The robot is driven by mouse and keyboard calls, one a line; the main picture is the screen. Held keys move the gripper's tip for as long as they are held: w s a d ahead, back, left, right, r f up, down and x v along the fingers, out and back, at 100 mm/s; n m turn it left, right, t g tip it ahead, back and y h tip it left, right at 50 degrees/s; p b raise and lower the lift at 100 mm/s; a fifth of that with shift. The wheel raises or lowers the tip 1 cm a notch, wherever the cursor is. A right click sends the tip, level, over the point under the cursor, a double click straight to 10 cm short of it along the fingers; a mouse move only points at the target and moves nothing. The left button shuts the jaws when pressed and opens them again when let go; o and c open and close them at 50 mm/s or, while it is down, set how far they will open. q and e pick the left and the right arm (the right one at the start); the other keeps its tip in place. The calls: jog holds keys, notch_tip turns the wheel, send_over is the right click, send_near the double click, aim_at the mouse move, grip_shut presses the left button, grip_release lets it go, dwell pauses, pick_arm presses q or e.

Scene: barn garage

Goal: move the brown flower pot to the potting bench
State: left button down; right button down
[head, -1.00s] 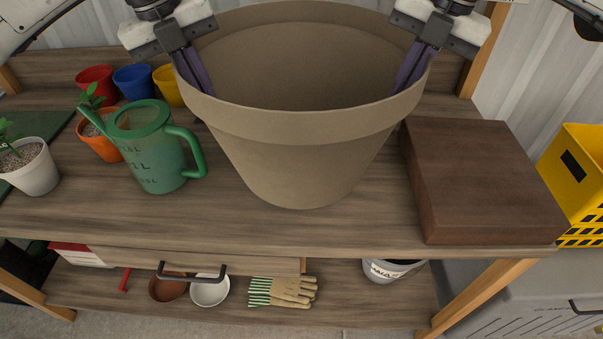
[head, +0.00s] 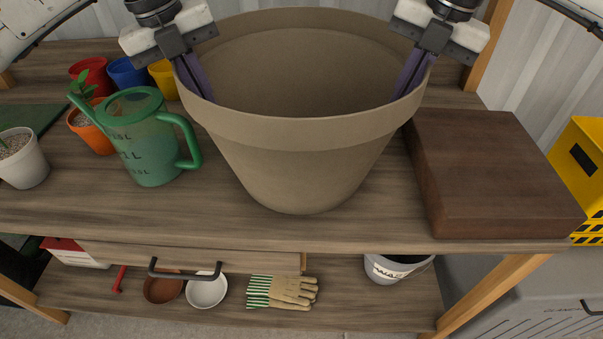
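The brown flower pot (head: 300,165) is large, upright and empty as far as I see inside. In the head view it is in front of and over the wooden potting bench (head: 90,215). Whether its base touches the bench top is hard to tell. My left gripper (head: 198,80) is at the left of the pot's rim and my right gripper (head: 408,80) at the right, with dark purple fingers reaching down inside the wall. Both appear closed on the rim; the outer fingers are hidden.
A green watering can (head: 145,145) stands left of the pot, near small coloured pots and a white pot (head: 22,160). A dark brown block (head: 490,175) lies close on the right. A yellow crate (head: 585,170) is farther right. Gloves (head: 283,291) and bowls lie on the lower shelf.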

pick_arm(q)
jog(key=c, duration=2)
grip_release()
jog(key=shift+a+f, duration=0.15)
jog(key=shift+a, duration=0.15)
pick_arm(e)
jog(key=c, duration=2)
grip_release()
jog(key=shift+d+f, duration=0.2)
jog(key=shift+d, duration=0.1)
pick_arm(q)
jog(key=shift+d, duration=0.15)
pick_arm(e)
jog(key=shift+a, duration=0.15)
jog(key=shift+a+r, duration=0.1)
pick_arm(q)
jog(key=v, duration=1.2)
pick_arm(e)
jog(key=v, duration=1.2)
jog(key=shift+a, duration=0.1)
